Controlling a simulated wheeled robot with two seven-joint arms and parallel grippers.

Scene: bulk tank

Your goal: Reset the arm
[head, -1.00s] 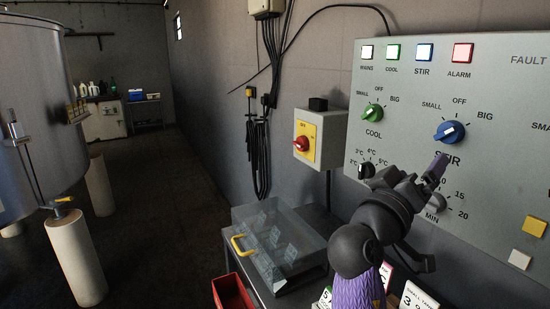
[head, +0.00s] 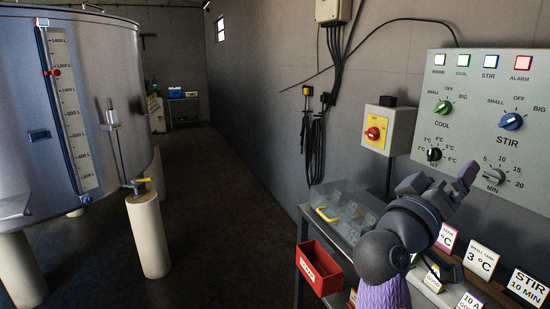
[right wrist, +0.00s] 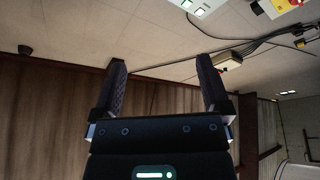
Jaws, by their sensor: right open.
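My right arm rises from the bottom right of the head view, in front of the control panel's (head: 465,185) lower edge. Its gripper (head: 452,188) points up and to the right, apart from the knobs as far as I can tell. In the right wrist view the gripper (right wrist: 163,75) has its two fingers spread, with nothing between them. The panel carries a green cool knob (head: 443,107), a blue stir knob (head: 511,121), a black temperature knob (head: 434,154) and a grey minutes knob (head: 494,177). My left gripper is not in view.
A large steel tank (head: 110,70) on pale legs stands at left. A side table holds a clear box (head: 345,205) with a yellow handle; a red bin (head: 318,268) hangs beside it. Label cards (head: 482,260) stand below my arm. The floor between tank and table is clear.

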